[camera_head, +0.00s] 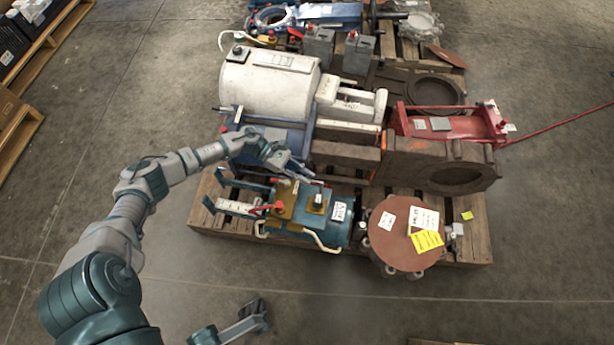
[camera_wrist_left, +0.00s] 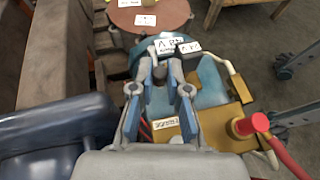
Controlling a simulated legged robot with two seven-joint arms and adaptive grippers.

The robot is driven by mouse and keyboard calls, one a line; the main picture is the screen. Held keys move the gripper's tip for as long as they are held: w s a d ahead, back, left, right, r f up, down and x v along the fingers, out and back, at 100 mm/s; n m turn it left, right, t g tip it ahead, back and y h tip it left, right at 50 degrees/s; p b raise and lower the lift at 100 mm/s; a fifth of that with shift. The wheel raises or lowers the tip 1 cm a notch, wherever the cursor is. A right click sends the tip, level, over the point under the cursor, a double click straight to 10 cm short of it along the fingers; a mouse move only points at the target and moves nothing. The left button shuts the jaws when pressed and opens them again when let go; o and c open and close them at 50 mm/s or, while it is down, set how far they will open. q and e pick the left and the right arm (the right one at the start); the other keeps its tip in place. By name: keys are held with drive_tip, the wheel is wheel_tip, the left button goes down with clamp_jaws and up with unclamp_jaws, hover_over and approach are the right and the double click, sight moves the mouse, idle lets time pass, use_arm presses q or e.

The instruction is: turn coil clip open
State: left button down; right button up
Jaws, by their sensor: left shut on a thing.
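The teal machine (camera_head: 335,222) with yellow-brown plates lies on the front pallet in the head view. My left gripper (camera_head: 308,176) reaches over its top from the left. In the left wrist view my left gripper (camera_wrist_left: 160,80) points at the teal body (camera_wrist_left: 212,82), its fingers on either side of a small dark part (camera_wrist_left: 160,71). This part looks like the coil clip, mostly hidden by the fingers. How far it is turned cannot be told. My right gripper (camera_head: 256,312) is low at the bottom of the head view, away from the pallet; its jaw gap is unclear.
A round rust-brown disc (camera_head: 402,232) with labels is right of the teal machine. A white cylinder housing (camera_head: 268,82), a blue part (camera_head: 268,136) and a red part (camera_head: 448,126) crowd behind. The floor in front is clear.

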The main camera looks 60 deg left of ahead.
use_arm(q)
drive_tip(key=shift+w+r, duration=0.15)
drive_tip(key=shift+w, duration=0.05)
idle(0.3)
drive_tip(key=c, duration=1.1)
unclamp_jaws()
drive_tip(key=shift+c, duration=0.2)
drive_tip(key=shift+s+r, duration=0.1)
wheel_tip(320, 180, up, 10)
drive_tip(key=shift+f, duration=0.2)
